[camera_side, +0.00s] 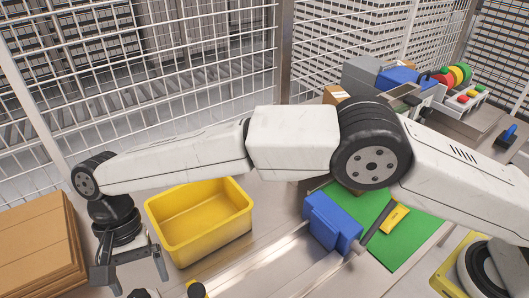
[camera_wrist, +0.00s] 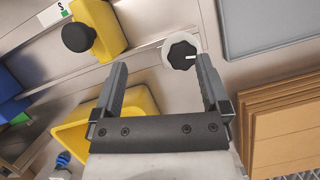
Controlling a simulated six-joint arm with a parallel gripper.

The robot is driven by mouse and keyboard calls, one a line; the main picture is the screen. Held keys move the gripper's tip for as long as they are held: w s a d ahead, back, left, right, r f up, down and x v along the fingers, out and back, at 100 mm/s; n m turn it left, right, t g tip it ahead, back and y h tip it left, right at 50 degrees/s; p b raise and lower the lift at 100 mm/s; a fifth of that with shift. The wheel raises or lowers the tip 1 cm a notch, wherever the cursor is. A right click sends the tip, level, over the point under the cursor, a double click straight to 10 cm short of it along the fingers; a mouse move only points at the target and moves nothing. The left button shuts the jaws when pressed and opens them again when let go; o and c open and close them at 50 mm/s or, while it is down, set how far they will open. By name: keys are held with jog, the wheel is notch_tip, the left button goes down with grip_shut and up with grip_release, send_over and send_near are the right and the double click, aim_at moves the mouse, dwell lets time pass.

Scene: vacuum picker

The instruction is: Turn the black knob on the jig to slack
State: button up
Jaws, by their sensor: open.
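A black knob (camera_wrist: 182,55) with a white pointer mark sits on a round white base in the wrist view. The mark points to the right in that picture. My gripper (camera_wrist: 162,64) is open and empty, with the knob seen between its fingertips, nearer the right one. I cannot tell how far above the knob the fingers are. In the side view my gripper (camera_side: 138,282) points down at the lower left, and a dark top, probably the knob (camera_side: 140,294), shows at the bottom edge between the fingers. The rest of the jig is cut off there.
A yellow block (camera_wrist: 98,24) with a black round handle (camera_wrist: 78,37) stands left of the knob. A yellow bin (camera_side: 198,218) stands right of my gripper in the side view, cardboard (camera_side: 35,245) at left. A grey panel (camera_wrist: 270,25) lies at upper right in the wrist view.

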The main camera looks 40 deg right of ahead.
jog(key=s+d+r, duration=0.6)
jog(key=s+d, duration=0.1)
jog(key=shift+s+d+r, duration=0.15)
jog(key=shift+s+d, duration=0.15)
jog(key=shift+d, duration=0.1)
dwell(0.6)
jog(key=n+t+h, duration=0.1)
jog(key=n+t, duration=0.3)
jog(key=n, duration=0.1)
send_over(136, 296)
notch_tip(136, 296, down, 5)
jog(key=shift+f, duration=0.2)
jog(key=shift+f, duration=0.15)
jog(key=shift+f, duration=3.75)
